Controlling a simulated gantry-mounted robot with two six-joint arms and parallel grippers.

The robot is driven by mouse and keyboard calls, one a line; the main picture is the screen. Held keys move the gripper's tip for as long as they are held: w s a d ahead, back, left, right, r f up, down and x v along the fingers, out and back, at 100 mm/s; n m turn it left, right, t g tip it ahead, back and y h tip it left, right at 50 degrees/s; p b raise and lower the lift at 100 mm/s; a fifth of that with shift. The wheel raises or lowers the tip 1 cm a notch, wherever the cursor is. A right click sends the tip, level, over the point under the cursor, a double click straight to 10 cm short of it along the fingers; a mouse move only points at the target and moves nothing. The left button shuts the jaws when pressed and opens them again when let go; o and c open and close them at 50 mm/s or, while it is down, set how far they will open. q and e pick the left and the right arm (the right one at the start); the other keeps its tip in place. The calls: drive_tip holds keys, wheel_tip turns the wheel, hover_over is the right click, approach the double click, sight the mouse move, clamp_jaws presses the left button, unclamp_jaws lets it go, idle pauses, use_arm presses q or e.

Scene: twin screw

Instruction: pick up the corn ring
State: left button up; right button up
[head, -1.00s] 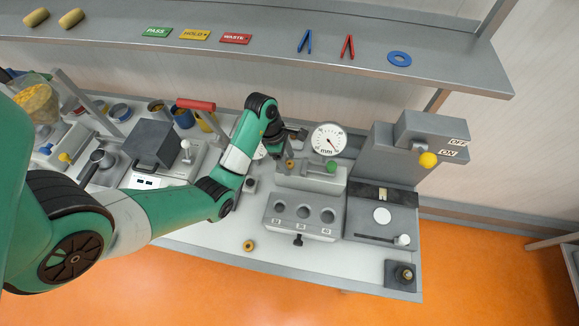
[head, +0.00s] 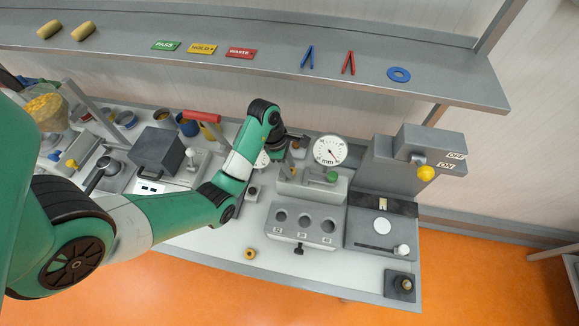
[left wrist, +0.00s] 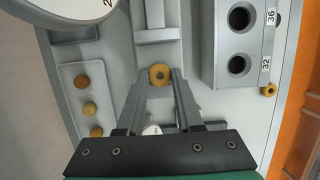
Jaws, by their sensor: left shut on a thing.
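A corn ring (left wrist: 159,74), yellow-brown with a dark hole, sits between the fingertips of my left gripper (left wrist: 159,82) in the left wrist view. The gripper is shut on it. In the head view my left gripper (head: 299,138) is beside the round dial gauge, with a small orange-brown piece at its tips. A second corn ring (head: 250,253) lies on the bench left of the block with three holes, and it also shows at the right of the left wrist view (left wrist: 269,90). My right gripper is not in view.
The dial gauge (head: 329,150) and the three-hole block (head: 302,226) stand close to the gripper. A tray (left wrist: 71,101) holds several round pieces.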

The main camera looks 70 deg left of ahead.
use_arm(q)
drive_tip(key=s+d+r+p, duration=0.9)
drive_tip(key=d+r+p, duration=0.1)
drive_tip(key=p, duration=0.3)
drive_tip(key=shift+d+r+p, duration=0.25)
drive_tip(key=shift+r+p, duration=0.15)
drive_tip(key=shift+r, duration=0.15)
